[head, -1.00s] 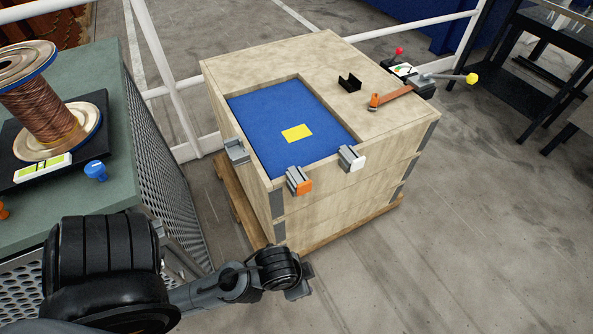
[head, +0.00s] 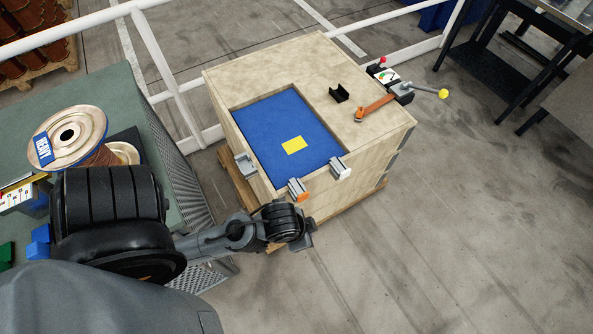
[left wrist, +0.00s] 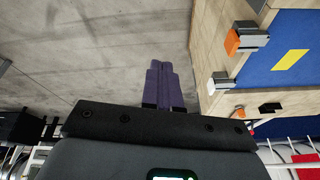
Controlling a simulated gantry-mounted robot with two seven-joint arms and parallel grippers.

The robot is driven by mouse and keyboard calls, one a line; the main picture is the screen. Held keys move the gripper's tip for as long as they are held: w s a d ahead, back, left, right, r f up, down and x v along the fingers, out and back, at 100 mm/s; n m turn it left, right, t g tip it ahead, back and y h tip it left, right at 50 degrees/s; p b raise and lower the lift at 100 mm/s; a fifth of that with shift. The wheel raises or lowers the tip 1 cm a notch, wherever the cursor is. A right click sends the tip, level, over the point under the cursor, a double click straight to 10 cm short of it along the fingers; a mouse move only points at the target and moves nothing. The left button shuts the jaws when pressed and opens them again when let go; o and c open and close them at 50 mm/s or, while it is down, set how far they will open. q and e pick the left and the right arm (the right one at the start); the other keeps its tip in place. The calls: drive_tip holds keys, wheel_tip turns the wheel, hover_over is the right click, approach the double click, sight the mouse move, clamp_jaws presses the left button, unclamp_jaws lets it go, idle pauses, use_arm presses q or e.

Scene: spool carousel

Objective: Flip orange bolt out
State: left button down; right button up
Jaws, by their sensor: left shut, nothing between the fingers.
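The orange bolt (head: 299,190) sits on the front rim of a wooden crate (head: 375,150), a grey body with an orange end. It also shows in the left wrist view (left wrist: 233,42) at upper right. A white-ended bolt (head: 340,169) is to its right and a plain grey one (head: 245,163) to its left. My left gripper (head: 303,241) is in front of the crate, below the orange bolt in the picture and apart from it. In the left wrist view its fingers (left wrist: 158,78) are shut together and empty. My right gripper is not in view.
The crate's top has a blue recess (head: 285,125) with a yellow patch (head: 293,145). A black bracket (head: 339,94) and an orange lever (head: 374,108) are on its right side. A green bench (head: 110,90) with a copper spool (head: 80,138) stands left. Floor in front is clear.

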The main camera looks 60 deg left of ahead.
use_arm(q)
drive_tip(key=w+a+r+m+t+p, duration=0.1)
drive_tip(key=w+a+r+p, duration=0.35)
drive_tip(key=p, duration=0.45)
drive_tip(key=shift+m+t+h, duration=0.3)
drive_tip(key=shift+h, duration=0.5)
drive_tip(key=a+f, duration=0.3)
drive_tip(key=a, duration=0.1)
drive_tip(key=a+f, duration=0.3)
drive_tip(key=a, duration=0.1)
drive_tip(key=a+f, duration=0.4)
drive_tip(key=shift+w, duration=0.4)
drive_tip(key=s+a+r+n+h, duration=0.1)
drive_tip(key=s+a+n+h, duration=0.2)
drive_tip(key=a, duration=0.8)
drive_tip(key=shift+s+r+h, duration=0.15)
drive_tip(key=shift+h, duration=0.25)
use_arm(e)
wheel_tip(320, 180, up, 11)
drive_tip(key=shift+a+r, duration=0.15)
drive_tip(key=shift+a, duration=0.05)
use_arm(q)
drive_tip(key=shift+d, duration=0.1)
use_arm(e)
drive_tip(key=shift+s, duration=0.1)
